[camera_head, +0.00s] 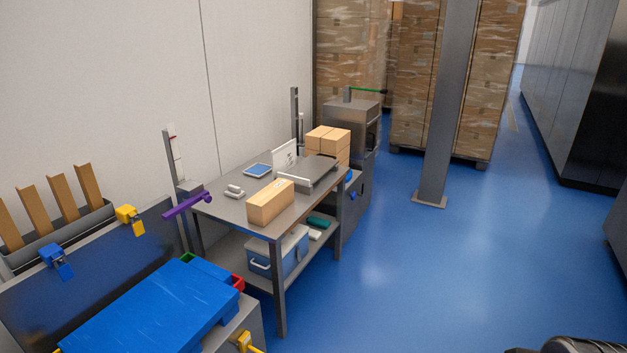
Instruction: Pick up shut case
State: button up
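A blue-grey case (290,243) with a pale lid and a white handle on its front stands on the lower shelf of the metal table. It looks shut. The table top and a front leg hide part of it. My gripper does not show in this view. A dark rounded part at the bottom right corner is cut off, and I cannot tell what it is.
The metal table (228,208) carries a cardboard box (270,203), a tablet and a grey device. A teal item and a white item lie beside the case. A blue-topped workbench (150,312) stands at left. Blue floor (450,270) is clear around the grey column (449,110).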

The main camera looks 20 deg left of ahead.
aim_at(261, 208)
jog(key=i, duration=2.6)
jog(key=u, duration=2.65)
